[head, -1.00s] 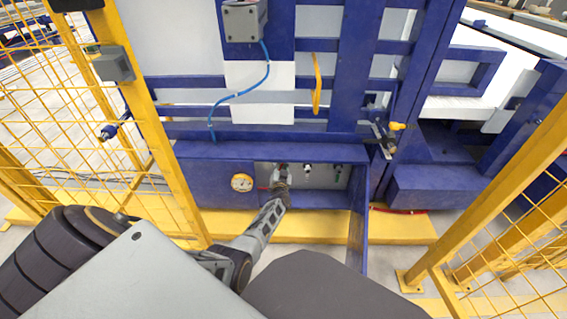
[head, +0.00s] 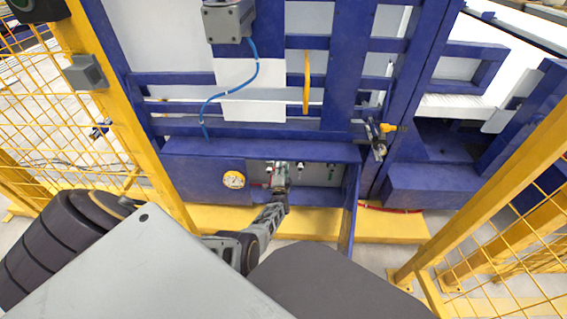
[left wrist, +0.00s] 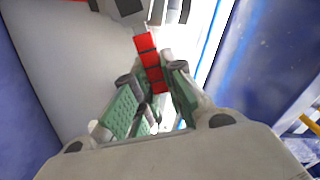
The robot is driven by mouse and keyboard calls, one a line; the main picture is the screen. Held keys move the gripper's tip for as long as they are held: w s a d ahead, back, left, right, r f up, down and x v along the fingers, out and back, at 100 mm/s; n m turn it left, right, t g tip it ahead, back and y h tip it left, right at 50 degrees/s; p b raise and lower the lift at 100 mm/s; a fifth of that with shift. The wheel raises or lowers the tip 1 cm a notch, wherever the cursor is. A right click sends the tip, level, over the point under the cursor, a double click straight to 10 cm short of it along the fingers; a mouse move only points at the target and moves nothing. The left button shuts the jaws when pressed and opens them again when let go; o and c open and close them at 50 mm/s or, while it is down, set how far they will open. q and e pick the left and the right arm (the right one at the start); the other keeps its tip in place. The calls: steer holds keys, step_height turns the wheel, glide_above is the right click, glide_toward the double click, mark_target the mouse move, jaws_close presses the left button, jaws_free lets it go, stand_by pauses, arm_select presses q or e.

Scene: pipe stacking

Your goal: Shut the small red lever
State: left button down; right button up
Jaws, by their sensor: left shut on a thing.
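The small red lever (left wrist: 150,62) shows in the left wrist view as a segmented red handle running down between the two green-padded fingers of my left gripper (left wrist: 155,100). The fingers are shut on its lower end. In the head view my left gripper (head: 280,178) reaches into the recess of the blue cabinet (head: 205,178), in front of the pale back panel (head: 320,175). The lever cannot be made out clearly there, as the gripper covers that spot. My right gripper is not in view.
A round gauge (head: 233,180) sits left of my left gripper. Small fittings (head: 299,168) stand close to its right. The open cabinet door (head: 349,215) bounds the recess on the right. Yellow fence posts (head: 140,130) stand on both sides.

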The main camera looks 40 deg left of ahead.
arm_select(q)
steer(key=shift+w+d+f+m+b, duration=0.1)
steer(key=shift+d+f+m+b, duration=0.1)
steer(key=shift+f+m+b, duration=0.85)
steer(key=shift+w+d+f+m+b, duration=0.1)
steer(key=shift+d+f+m+b, duration=0.35)
steer(key=shift+m, duration=1)
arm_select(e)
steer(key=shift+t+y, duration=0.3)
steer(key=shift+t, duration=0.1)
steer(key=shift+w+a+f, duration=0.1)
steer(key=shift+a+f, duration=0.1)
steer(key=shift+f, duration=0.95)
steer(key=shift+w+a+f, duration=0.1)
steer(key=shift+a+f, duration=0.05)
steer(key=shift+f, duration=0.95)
arm_select(q)
steer(key=shift+a+f, duration=0.15)
steer(key=shift+a, duration=0.1)
steer(key=c, duration=1.5)
jaws_free()
steer(key=shift+o, duration=0.2)
steer(key=shift+a+r+p, duration=0.1)
steer(key=shift+r+p, duration=0.15)
steer(key=shift+p, duration=0.05)
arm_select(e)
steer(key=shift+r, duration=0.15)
